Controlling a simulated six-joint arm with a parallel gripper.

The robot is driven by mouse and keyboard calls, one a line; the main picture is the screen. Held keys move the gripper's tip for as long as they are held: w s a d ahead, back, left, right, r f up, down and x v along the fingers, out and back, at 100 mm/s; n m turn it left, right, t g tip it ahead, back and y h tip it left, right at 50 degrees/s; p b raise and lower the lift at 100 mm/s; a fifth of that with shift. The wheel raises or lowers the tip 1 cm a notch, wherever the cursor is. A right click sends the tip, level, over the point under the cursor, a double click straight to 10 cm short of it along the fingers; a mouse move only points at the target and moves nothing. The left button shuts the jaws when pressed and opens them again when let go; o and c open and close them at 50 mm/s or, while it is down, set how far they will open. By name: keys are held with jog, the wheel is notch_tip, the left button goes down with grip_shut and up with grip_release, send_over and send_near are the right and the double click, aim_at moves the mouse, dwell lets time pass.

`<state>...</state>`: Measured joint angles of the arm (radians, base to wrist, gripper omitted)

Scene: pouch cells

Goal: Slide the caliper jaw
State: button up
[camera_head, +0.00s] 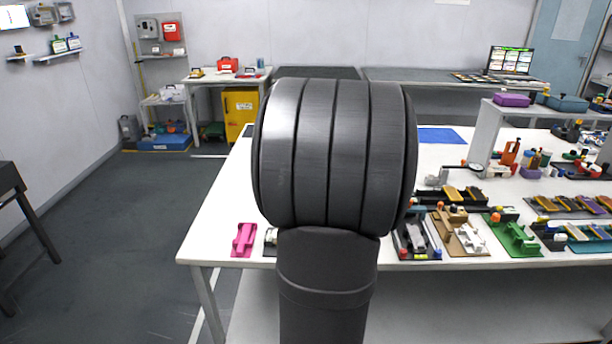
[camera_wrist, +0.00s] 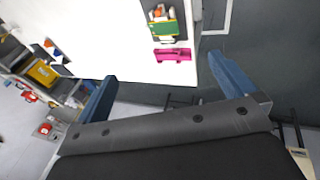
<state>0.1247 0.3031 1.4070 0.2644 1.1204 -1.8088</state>
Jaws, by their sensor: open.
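My gripper (camera_wrist: 163,68) is open and empty, its two blue fingers spread wide in the wrist view. Its fingers are hidden in the head view behind my own dark arm. I cannot clearly pick out the caliper or its jaw. A pink fixture (camera_head: 243,240) lies near the front left edge of the white table (camera_head: 215,225). In the wrist view the pink fixture (camera_wrist: 173,54) appears between the fingertips, apart from them. A grey fixture with a long bar on a dark plate (camera_head: 415,240) lies right of my arm; I cannot tell if it is the caliper.
A brown fixture (camera_head: 458,232) and a green fixture (camera_head: 513,236) stand along the front edge at right. A dial-like device (camera_head: 452,172) and a blue mat (camera_head: 438,135) lie further back. The table's left part is mostly clear. My arm hides the table's middle.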

jog(key=shift+w+f, duration=0.1)
jog(key=shift+f, duration=0.15)
jog(key=c, duration=0.6)
jog(key=w+f+m, duration=0.1)
jog(key=f+m, duration=0.2)
jog(key=w+f+m, duration=0.1)
jog(key=f, duration=0.1)
jog(key=shift+w+a+f+m, duration=0.1)
jog(key=shift+w+a+m, duration=0.1)
jog(key=shift+w+m, duration=0.2)
jog(key=c, duration=1)
jog(key=w+a+f+m, duration=0.1)
jog(key=w+f+m, duration=0.1)
jog(key=f, duration=0.5)
jog(key=w+a+f+m, duration=0.2)
jog(key=w+f, duration=0.1)
jog(key=f, duration=0.5)
jog(key=w+a+f+m, duration=0.1)
jog(key=w+f, duration=0.1)
jog(key=f, duration=0.5)
jog(key=shift+w+a+f+m+y, duration=0.2)
jog(key=shift+w+f+m+y, duration=0.1)
jog(key=shift+w+m, duration=0.1)
